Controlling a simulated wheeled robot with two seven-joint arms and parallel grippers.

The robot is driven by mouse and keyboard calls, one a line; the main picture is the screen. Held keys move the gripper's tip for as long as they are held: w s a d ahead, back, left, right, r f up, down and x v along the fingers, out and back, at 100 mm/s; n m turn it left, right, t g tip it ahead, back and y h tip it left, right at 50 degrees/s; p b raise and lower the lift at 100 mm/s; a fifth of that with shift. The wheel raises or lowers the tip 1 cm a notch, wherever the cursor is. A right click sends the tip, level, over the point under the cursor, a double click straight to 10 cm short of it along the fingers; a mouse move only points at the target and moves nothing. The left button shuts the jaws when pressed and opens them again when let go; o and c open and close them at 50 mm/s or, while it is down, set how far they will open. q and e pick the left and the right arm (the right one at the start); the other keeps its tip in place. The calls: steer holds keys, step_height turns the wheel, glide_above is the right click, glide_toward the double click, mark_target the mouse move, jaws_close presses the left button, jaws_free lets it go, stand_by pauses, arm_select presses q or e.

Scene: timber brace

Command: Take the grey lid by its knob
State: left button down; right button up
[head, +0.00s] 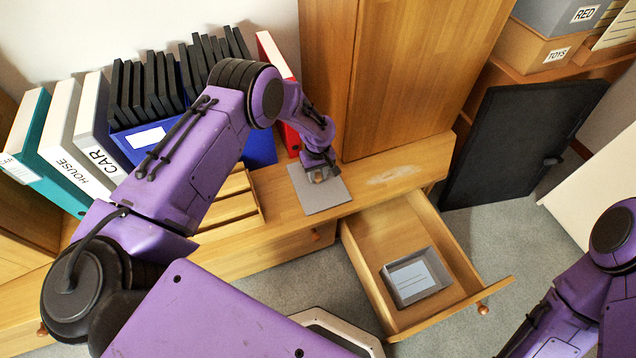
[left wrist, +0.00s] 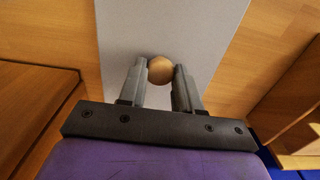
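The grey lid (head: 318,192) is a flat square plate lying on the low wooden cabinet top. Its round wooden knob (left wrist: 161,70) shows in the left wrist view, between the two fingertips. My left gripper (head: 319,174) is over the lid, pointing down. In the left wrist view its fingers (left wrist: 161,76) are drawn in near the middle, one on each side of the knob, with no clear gap left. The knob is mostly hidden by the gripper in the head view. My right arm shows at the lower right; its gripper is out of view.
A drawer (head: 408,212) stands open in front, holding a grey open box (head: 416,276). A tall wooden cabinet (head: 395,80) rises behind the lid. Binders (head: 95,130) and a red binder (head: 272,52) stand left. A dark panel (head: 520,140) leans at right.

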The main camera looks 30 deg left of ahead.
mark_target(318, 176)
arm_select(q)
steer(key=shift+r+p, duration=1.3)
steer(key=shift+r, duration=0.25)
step_height(318, 176, up, 8)
steer(key=p, duration=0.6)
steer(key=shift+p, duration=0.3)
